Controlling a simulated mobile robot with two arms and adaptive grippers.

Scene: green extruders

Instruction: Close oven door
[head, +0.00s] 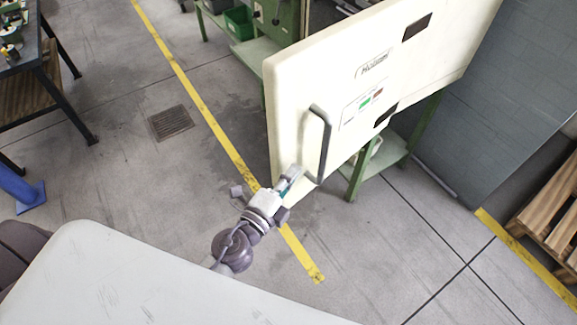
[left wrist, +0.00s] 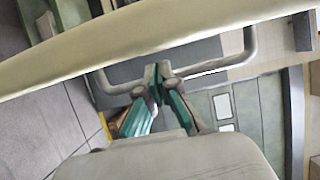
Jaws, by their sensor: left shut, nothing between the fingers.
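The cream oven door (head: 300,100) stands upright at the upper middle of the head view, with a logo, small green and red marks and dark slots on its face. I cannot tell how far it is open. Its grey bar handle (head: 325,140) is near its left edge. My left gripper (head: 290,176) is shut and empty by the handle's lower end; I cannot tell if it touches. In the left wrist view the door (left wrist: 150,40) crosses the top as a pale band, and the handle (left wrist: 249,45) passes close to the shut fingertips (left wrist: 159,72). My right gripper is not in view.
A green stand (head: 417,135) shows below and behind the door. A dark table (head: 45,62) is at the left, a wooden pallet (head: 548,215) at the right.

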